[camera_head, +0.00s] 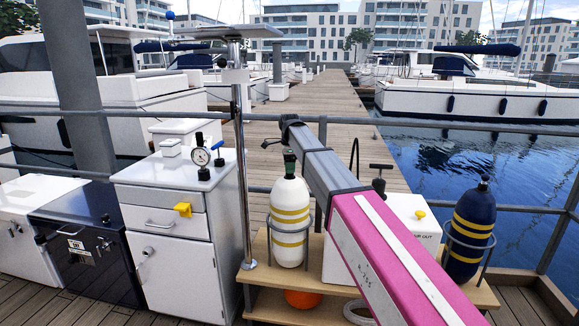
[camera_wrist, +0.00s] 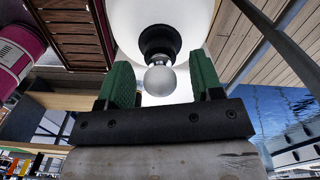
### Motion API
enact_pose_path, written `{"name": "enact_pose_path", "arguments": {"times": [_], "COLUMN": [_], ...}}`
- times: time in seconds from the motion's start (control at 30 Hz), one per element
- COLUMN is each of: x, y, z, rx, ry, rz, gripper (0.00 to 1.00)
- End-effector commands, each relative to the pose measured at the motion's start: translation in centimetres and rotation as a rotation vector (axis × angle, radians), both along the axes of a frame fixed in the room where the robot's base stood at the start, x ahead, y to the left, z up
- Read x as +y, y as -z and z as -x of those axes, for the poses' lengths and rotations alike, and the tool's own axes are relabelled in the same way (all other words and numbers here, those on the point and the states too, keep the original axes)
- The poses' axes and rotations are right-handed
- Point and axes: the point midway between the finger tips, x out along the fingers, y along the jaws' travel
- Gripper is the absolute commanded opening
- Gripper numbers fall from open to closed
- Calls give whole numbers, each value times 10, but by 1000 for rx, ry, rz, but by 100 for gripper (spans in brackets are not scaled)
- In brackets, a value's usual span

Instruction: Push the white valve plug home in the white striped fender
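The white striped fender (camera_head: 289,222), with yellow bands, stands upright in a metal ring holder on a wooden shelf in the head view. In the wrist view its white body (camera_wrist: 190,20) fills the top, with a black collar (camera_wrist: 159,40) at its end. The white valve plug (camera_wrist: 160,80) shows as a small ball in front of the collar; how deep it sits I cannot tell. My gripper (camera_wrist: 163,70) has its green-padded fingers apart, one on each side of the plug, with gaps showing. In the head view green shows just above the fender's top.
A navy fender (camera_head: 468,235) with yellow bands stands in a holder at the right. A white box (camera_head: 408,208) is between the fenders, partly behind my pink arm. A gauge (camera_head: 201,157) stands on the white cabinet (camera_head: 160,177). A grey rail (camera_head: 440,124) runs behind.

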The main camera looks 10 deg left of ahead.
Motion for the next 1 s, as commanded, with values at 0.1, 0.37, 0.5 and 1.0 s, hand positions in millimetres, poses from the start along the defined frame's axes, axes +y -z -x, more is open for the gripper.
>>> {"name": "enact_pose_path", "arguments": {"times": [0.1,0.37,0.5,1.0], "x": [0,0,1,0], "y": [0,-27,-54,-108], "z": [0,-1,-1,0], "rx": [0,-2,-3,0], "ry": [0,0,0,0], "rz": [0,-1,-1,0], "gripper": [60,60,60,60]}}
